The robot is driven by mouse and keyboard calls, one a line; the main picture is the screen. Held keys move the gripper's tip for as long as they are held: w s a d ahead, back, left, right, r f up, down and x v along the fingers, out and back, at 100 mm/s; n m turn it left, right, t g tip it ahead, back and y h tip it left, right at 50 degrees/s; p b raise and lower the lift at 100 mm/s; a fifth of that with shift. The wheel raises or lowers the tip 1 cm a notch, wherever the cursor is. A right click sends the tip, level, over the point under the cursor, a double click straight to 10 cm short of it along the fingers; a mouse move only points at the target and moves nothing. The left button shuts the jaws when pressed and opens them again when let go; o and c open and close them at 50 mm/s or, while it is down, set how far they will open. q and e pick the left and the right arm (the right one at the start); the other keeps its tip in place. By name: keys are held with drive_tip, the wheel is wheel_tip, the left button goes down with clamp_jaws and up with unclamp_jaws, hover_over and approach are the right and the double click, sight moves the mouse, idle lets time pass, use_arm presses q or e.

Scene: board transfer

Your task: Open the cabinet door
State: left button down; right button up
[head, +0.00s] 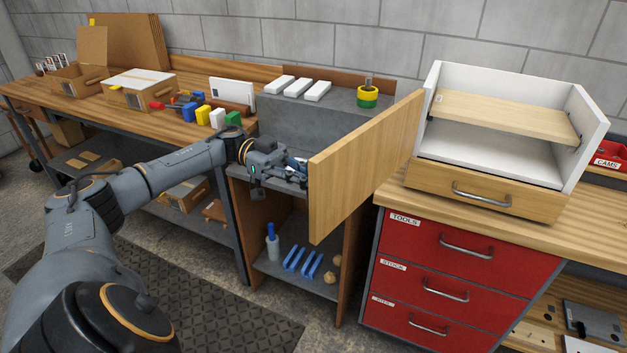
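The light wooden cabinet door (366,165) stands swung open, jutting out from the cabinet towards me with its hinge side on the right. Inside the grey cabinet (310,122) the lower shelf (312,284) is exposed. My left gripper (296,170) is at the door's free left edge, in front of the cabinet opening. Its fingertips are small and partly hidden by the door. I cannot tell whether they touch the door or are closed on it. No handle shows on the visible face of the door. My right gripper is not in view.
A blue-and-white bottle (271,244), blue bars (302,263) and round tan items stand in the cabinet. A red drawer unit (455,275) adjoins on the right, with a white open box (498,110) on top. A cluttered workbench (185,85) is on the left.

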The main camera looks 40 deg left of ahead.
use_arm(q)
drive_tip(key=shift+f, duration=0.15)
drive_tip(key=c, duration=1.7)
unclamp_jaws()
drive_tip(key=shift+s, duration=0.1)
drive_tip(key=shift+a, duration=0.15)
drive_tip(key=a, duration=0.8)
drive_tip(key=s+a, duration=0.1)
drive_tip(key=a, duration=0.2)
drive_tip(key=shift+a, duration=0.4)
